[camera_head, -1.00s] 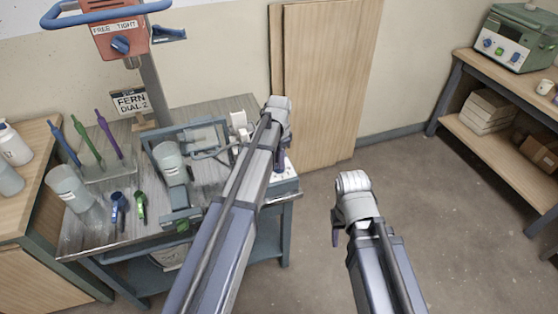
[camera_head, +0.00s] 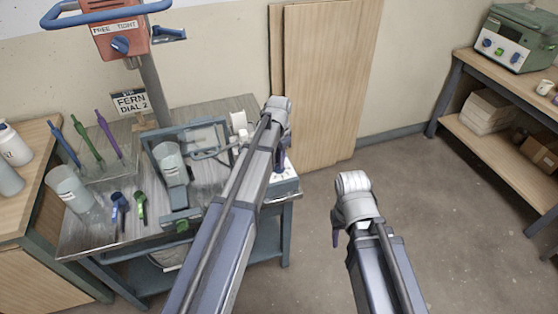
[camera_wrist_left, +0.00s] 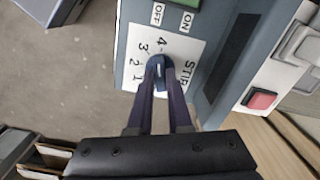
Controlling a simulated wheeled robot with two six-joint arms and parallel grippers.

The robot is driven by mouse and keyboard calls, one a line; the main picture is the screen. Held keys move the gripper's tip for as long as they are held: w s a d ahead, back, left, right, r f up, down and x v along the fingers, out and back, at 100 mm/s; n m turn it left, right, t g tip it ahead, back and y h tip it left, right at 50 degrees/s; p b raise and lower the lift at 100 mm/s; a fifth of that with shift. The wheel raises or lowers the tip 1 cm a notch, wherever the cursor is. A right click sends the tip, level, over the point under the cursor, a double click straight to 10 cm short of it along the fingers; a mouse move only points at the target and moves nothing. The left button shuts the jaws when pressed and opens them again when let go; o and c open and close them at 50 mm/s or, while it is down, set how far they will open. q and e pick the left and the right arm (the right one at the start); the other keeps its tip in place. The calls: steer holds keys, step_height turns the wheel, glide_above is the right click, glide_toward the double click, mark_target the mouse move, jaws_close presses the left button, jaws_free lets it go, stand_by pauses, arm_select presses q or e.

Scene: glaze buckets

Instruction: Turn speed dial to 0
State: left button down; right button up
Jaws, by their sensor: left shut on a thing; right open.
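The speed dial (camera_wrist_left: 158,66) is a small dark blue knob on the white STIR panel of a grey control box. Printed numbers 1 to 4 run along its left side; no 0 is visible, and my fingers cover the area below the knob. I cannot read its setting. My left gripper (camera_wrist_left: 160,80) is shut on the dial, one finger on each side. In the head view my left gripper (camera_head: 279,157) reaches down at the box (camera_head: 285,187) at the table's right end, and my arm hides the dial. My right gripper (camera_head: 335,238) is open and empty over the floor.
A green switch (camera_wrist_left: 184,3) marked ON and OFF and a red button (camera_wrist_left: 261,98) lie near the dial. A sign (camera_head: 131,102) reads FERN DIAL 2. Cups, brushes and a framed stand (camera_head: 182,215) occupy the table left of my arm.

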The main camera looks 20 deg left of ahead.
arm_select(q)
steer(key=n, duration=0.4)
steer(key=shift+n, duration=0.3)
steer(key=n, duration=0.3)
steer(key=shift+n, duration=0.3)
steer(key=n, duration=1.4)
steer(key=shift+n, duration=0.3)
steer(key=n, duration=0.3)
steer(key=shift+n, duration=2.1)
